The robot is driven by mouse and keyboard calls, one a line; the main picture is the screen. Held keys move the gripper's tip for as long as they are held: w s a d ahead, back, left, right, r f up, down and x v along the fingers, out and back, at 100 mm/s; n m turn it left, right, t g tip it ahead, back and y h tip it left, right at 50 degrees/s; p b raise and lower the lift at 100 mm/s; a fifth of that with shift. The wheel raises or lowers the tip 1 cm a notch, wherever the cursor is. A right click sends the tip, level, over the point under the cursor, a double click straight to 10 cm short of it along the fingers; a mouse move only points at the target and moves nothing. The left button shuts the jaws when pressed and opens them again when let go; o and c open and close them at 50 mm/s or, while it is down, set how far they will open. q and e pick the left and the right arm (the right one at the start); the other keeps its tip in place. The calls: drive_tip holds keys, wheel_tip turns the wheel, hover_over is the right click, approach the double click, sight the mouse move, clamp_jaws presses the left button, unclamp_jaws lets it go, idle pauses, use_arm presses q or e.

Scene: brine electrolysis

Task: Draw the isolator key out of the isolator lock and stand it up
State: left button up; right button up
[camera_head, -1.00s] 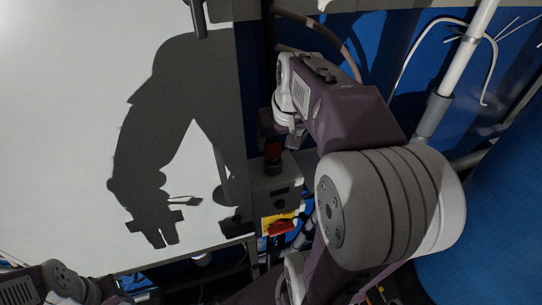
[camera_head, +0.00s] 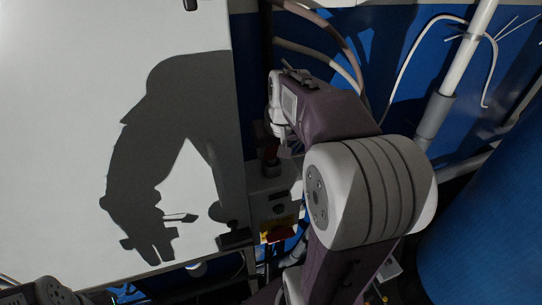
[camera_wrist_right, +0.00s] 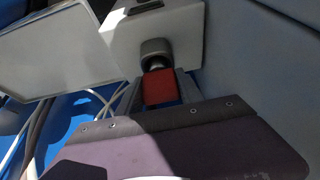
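The red isolator key (camera_wrist_right: 160,88) shows in the right wrist view, its head between the two fingers of my right gripper (camera_wrist_right: 160,94). The fingers lie close against both sides of the head, so the gripper looks shut on it. Beyond it, a short shank runs to the round grey collar of the isolator lock (camera_wrist_right: 155,48), so the key appears to be still at the lock. In the head view the key (camera_head: 270,152) is small and dark above the lock (camera_head: 270,168), beside my right gripper (camera_head: 274,144), whose fingertips are partly hidden. My left gripper is out of view.
The grey isolator box (camera_head: 262,190) carries a red handle (camera_head: 280,236) on a yellow plate below the lock. A large pale panel (camera_head: 60,130) with my arm's shadow lies to the left. Hoses (camera_head: 335,60) and a white pipe (camera_head: 465,55) run behind and right.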

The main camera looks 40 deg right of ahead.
clamp_jaws()
drive_tip(key=shift+s+r, duration=0.1)
drive_tip(key=shift+r, duration=0.05)
drive_tip(key=shift+r+p, duration=0.9)
drive_tip(key=shift+p, duration=0.05)
drive_tip(key=shift+r, duration=0.1)
wheel_tip(320, 180, up, 5)
drive_tip(key=p, duration=0.4)
drive_tip(key=shift+f, duration=0.2)
